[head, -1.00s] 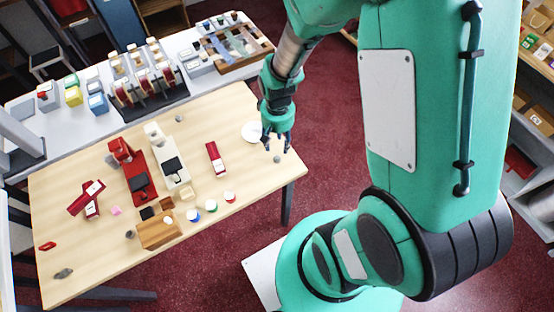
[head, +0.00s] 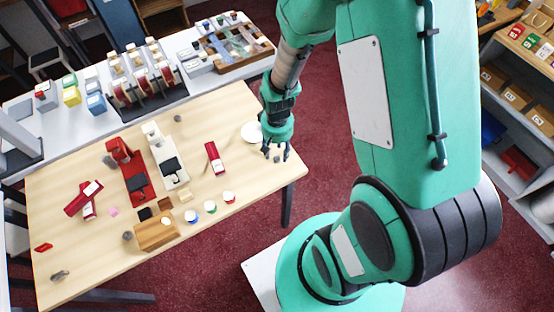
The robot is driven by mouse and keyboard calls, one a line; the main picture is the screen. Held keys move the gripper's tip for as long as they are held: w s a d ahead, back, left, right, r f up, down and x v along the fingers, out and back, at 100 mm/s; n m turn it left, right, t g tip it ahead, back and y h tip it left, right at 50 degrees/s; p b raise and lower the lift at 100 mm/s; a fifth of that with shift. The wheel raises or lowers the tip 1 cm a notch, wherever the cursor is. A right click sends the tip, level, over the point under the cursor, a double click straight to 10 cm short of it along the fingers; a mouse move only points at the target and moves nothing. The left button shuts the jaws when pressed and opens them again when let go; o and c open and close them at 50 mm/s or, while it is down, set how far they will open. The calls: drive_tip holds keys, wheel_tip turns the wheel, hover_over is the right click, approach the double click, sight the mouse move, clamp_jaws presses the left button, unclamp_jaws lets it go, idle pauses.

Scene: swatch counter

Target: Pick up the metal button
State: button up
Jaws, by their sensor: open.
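My gripper (head: 276,155) is open, its fingers pointing down over the right end of the wooden table (head: 236,112). A small grey round piece, perhaps the metal button, showed there a second ago; now the fingers cover that spot and I cannot make it out clearly. Other small grey pieces lie on the table: one at the back (head: 178,118), one near the front (head: 127,236) and one at the front left (head: 60,275). They are too small to tell which is a metal button.
A white dish (head: 250,132) lies just left of my gripper. A red and white stapler-like piece (head: 214,158), a red device (head: 130,170), a cream device (head: 166,160), a wooden block (head: 156,234) and several small capped pots stand further left. The table's right edge is close.

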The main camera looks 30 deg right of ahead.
sight(277, 158)
drive_tip(key=shift+f+b, duration=0.4)
drive_tip(key=shift+f, duration=1.3)
drive_tip(key=shift+c, duration=0.5)
drive_tip(key=c, duration=0.7)
